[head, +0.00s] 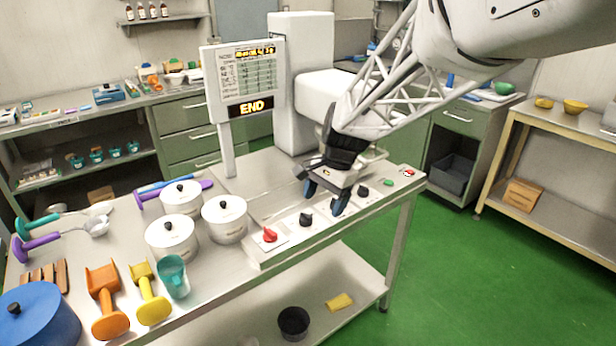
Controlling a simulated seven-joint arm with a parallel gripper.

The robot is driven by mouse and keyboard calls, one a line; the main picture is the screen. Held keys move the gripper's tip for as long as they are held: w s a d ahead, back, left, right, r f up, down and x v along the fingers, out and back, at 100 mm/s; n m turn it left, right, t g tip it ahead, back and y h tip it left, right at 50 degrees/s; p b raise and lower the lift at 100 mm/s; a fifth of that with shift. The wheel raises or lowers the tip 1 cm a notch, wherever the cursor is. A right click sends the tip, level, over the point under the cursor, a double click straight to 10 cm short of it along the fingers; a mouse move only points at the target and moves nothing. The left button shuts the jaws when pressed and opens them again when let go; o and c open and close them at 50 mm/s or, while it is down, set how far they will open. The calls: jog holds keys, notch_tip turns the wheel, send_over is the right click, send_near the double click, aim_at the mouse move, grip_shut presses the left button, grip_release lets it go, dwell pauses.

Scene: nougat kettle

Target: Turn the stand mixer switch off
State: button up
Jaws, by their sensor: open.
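The white stand mixer (298,70) stands at the back of the steel table, its head partly hidden by my arm. A sloped control strip (330,212) runs along the front. It carries a red knob (270,235) at its left end, a black knob (306,219), another black knob (363,191), a green button (388,182) and a red button (408,172). I cannot tell which one is the mixer switch. My gripper (325,197) is open, its blue fingertips pointing down over the strip between the two black knobs. Nothing shows between the fingers; contact cannot be told.
A sign board (245,82) reading END stands on a post left of the mixer. White lidded pots (224,220), a teal cup (173,276), orange (105,298) and yellow (150,294) scoops and a blue pot (40,318) crowd the table's left. Green floor lies open at right.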

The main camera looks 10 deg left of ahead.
aim_at(270, 230)
jog(key=w+a+f+m, duration=0.1)
jog(key=w+a+f, duration=0.2)
jog(key=a, duration=0.3)
jog(key=w+a+f+m+g, duration=0.1)
jog(key=w+a+f, duration=0.2)
jog(key=a+f, duration=0.2)
jog(key=shift+w+a+f+g, duration=0.15)
jog(key=shift+a+g, duration=0.15)
jog(key=shift+a, duration=0.7)
jog(key=shift+f, duration=0.15)
jog(key=shift+x, duration=3.75)
jog(key=shift+a, duration=0.1)
jog(key=shift+c, duration=0.2)
jog(key=c, duration=0.9)
